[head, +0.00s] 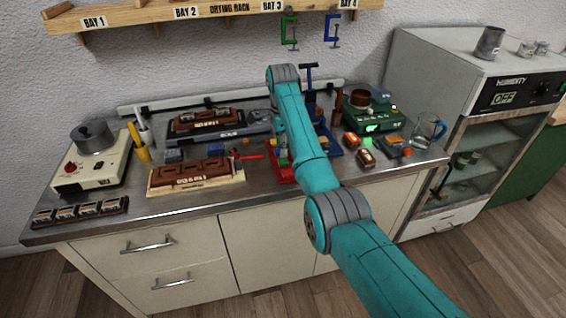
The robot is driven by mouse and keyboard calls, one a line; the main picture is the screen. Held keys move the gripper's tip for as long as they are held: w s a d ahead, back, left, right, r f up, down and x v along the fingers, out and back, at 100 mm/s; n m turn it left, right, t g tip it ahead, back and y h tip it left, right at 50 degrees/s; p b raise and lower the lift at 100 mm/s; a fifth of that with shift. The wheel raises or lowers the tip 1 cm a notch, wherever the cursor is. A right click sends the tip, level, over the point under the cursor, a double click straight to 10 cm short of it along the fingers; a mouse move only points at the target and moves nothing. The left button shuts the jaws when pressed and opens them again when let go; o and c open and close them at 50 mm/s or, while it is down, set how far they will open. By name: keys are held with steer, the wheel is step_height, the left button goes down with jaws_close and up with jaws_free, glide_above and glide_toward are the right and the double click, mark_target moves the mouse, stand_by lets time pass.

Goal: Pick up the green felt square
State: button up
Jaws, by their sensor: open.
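A small bright green patch (366,141) lies on the bench at the right, beside orange-brown blocks and in front of a green device. It may be the green felt square, but it is too small to be sure. A red tray (285,175) with small coloured pieces, partly hidden by my arm, stands at the middle of the bench. My teal arm reaches up from the lower right across the bench. My gripper does not show; it is hidden behind the arm.
A green device (372,118), a glass mug (427,131) and small blocks crowd the right side. A brown part on a wooden board (240,188), a hotplate (90,172) and a small rack (80,212) stand left. A shelf with hanging clamps (289,32) is above. The front edge is mostly clear.

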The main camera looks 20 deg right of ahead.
mark_target(282, 161)
step_height(282, 161, down, 5)
steer(key=shift+s, duration=0.1)
steer(key=c, duration=0.5)
